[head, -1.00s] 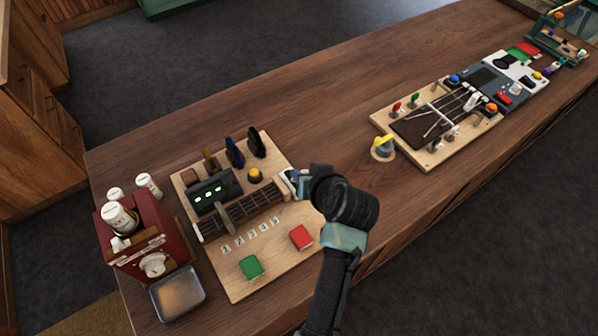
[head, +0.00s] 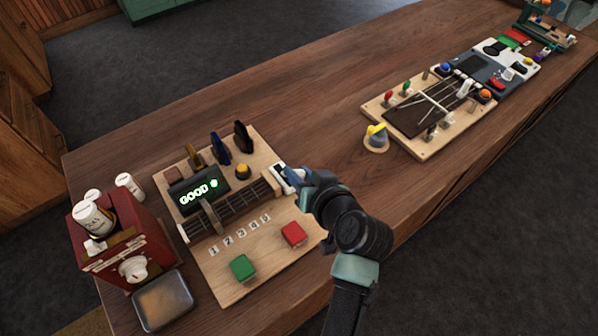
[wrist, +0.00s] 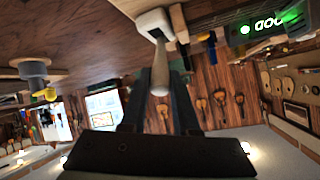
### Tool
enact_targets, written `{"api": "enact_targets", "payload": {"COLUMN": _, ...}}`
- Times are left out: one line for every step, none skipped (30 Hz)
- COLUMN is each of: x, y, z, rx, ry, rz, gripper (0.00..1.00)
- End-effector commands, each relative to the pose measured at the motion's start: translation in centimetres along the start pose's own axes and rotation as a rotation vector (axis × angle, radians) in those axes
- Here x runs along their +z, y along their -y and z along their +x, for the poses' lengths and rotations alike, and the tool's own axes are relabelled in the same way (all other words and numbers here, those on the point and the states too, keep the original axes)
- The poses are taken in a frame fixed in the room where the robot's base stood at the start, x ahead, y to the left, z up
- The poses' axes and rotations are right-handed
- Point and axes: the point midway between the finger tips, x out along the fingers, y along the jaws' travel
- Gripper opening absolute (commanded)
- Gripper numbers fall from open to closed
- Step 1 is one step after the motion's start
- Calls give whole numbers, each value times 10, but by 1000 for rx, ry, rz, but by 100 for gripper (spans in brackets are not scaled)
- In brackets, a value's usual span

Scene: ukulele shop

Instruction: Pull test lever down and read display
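The wooden test board (head: 270,262) lies on the counter. Its small display (head: 198,192) reads "GOOD" with a green dot; it also shows, partly cut off, in the wrist view (wrist: 268,25). The test lever has a white mount (head: 281,183) at the fretboard's right end. In the wrist view the white mount (wrist: 154,23) carries a pale wooden handle (wrist: 159,78). My gripper (wrist: 161,82) has a finger close on each side of that handle and appears shut on it. In the head view my gripper (head: 295,178) is at the board's right edge, hiding most of the lever.
A red box (head: 120,240) with white bottles and a metal tray (head: 163,299) stand left. Another instrument board (head: 425,117) is right, beyond bare counter.

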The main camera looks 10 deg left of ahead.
Motion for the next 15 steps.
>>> {"api": "enact_targets", "payload": {"x": -1, "y": 0, "z": 0, "rx": 0, "ry": -2, "rz": 0, "gripper": 39}}
{"api": "enact_targets", "payload": {"x": -1, "y": 0, "z": 0, "rx": 0, "ry": -2, "rz": 0, "gripper": 44}}
{"api": "enact_targets", "payload": {"x": -1, "y": 0, "z": 0, "rx": 0, "ry": -1, "rz": 0, "gripper": 51}}
{"api": "enact_targets", "payload": {"x": 0, "y": 0, "z": 0, "rx": 0, "ry": 0, "rz": 0, "gripper": 57}}
{"api": "enact_targets", "payload": {"x": 0, "y": 0, "z": 0, "rx": 0, "ry": 0, "rz": 0, "gripper": 58}}
{"api": "enact_targets", "payload": {"x": 0, "y": 0, "z": 0, "rx": 0, "ry": 1, "rz": 0, "gripper": 58}}
{"api": "enact_targets", "payload": {"x": 0, "y": 0, "z": 0, "rx": 0, "ry": 2, "rz": 0, "gripper": 58}}
{"api": "enact_targets", "payload": {"x": 0, "y": 0, "z": 0, "rx": 0, "ry": 2, "rz": 0, "gripper": 58}}
{"api": "enact_targets", "payload": {"x": 1, "y": 0, "z": 0, "rx": 0, "ry": 2, "rz": 0, "gripper": 58}}
{"api": "enact_targets", "payload": {"x": 1, "y": 0, "z": 0, "rx": 1, "ry": 3, "rz": 0, "gripper": 58}}
{"api": "enact_targets", "payload": {"x": 1, "y": 0, "z": 0, "rx": 1, "ry": 3, "rz": 0, "gripper": 58}}
{"api": "enact_targets", "payload": {"x": 1, "y": 0, "z": 0, "rx": 1, "ry": 3, "rz": 0, "gripper": 58}}
{"api": "enact_targets", "payload": {"x": 1, "y": 0, "z": 0, "rx": 1, "ry": 3, "rz": 0, "gripper": 58}}
{"api": "enact_targets", "payload": {"x": 1, "y": 0, "z": -1, "rx": 1, "ry": 3, "rz": 0, "gripper": 58}}
{"api": "enact_targets", "payload": {"x": 1, "y": -1, "z": -3, "rx": 1, "ry": 3, "rz": 0, "gripper": 58}}
